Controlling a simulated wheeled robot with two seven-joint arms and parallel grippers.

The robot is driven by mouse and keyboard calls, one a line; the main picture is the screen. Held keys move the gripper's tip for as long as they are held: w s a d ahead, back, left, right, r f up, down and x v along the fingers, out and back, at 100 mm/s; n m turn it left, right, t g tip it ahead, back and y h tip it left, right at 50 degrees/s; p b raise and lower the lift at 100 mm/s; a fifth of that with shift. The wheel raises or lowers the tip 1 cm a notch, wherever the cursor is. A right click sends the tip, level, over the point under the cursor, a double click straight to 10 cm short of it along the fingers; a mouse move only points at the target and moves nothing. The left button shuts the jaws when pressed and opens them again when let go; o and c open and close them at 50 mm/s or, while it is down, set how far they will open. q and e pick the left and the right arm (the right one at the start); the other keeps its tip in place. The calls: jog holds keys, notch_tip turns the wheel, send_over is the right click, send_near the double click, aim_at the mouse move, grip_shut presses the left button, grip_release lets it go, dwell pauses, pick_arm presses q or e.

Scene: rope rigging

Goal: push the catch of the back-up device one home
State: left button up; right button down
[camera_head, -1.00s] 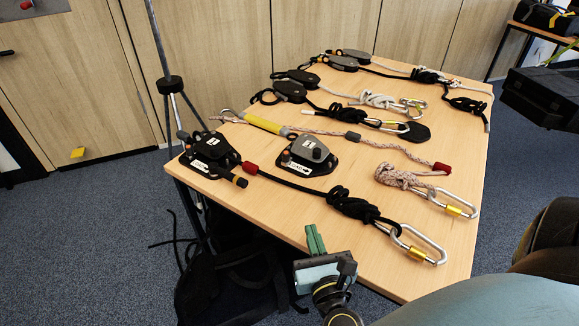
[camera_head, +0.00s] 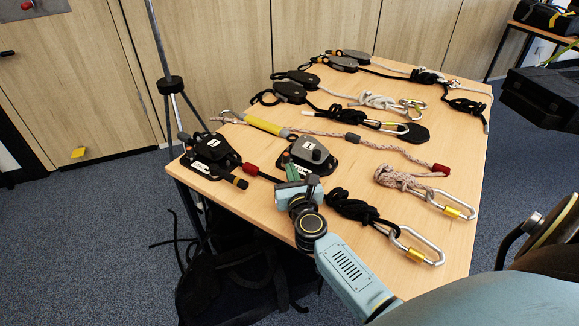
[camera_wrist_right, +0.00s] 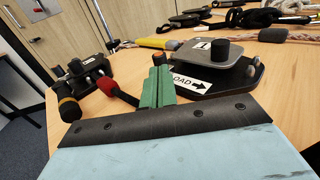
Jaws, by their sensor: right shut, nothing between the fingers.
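Back-up device one (camera_head: 308,152), a grey plate with a black knob on a black base, sits on the table. Its "1" tag and LOAD arrow label show in the right wrist view (camera_wrist_right: 205,62). My right gripper (camera_head: 293,172) has green fingers, pressed together and empty, at the near left side of this device. In the right wrist view the fingertips (camera_wrist_right: 159,72) are just left of the LOAD label. A small black knob with an orange ring (camera_wrist_right: 158,59) shows right beyond them; I cannot tell whether they touch it. My left gripper is not in view.
A knotted black rope (camera_head: 350,207) and a steel carabiner (camera_head: 418,245) lie to the right. More ropes and pulleys lie farther back.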

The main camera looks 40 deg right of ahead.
aim_at(286, 160)
jog(key=shift+w+d, duration=0.25)
jog(key=shift+w, duration=0.35)
jog(key=shift+w+d, duration=0.2)
jog(key=shift+w, duration=0.3)
jog(key=shift+d, duration=0.2)
jog(key=shift+w+d, duration=0.2)
jog(key=shift+d, duration=0.25)
jog(key=shift+w+d, duration=0.2)
jog(key=shift+d, duration=0.25)
jog(key=shift+r, duration=0.1)
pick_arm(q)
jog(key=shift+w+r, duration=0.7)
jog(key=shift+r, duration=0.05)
pick_arm(e)
jog(key=shift+d, duration=0.1)
jog(key=shift+r, duration=0.15)
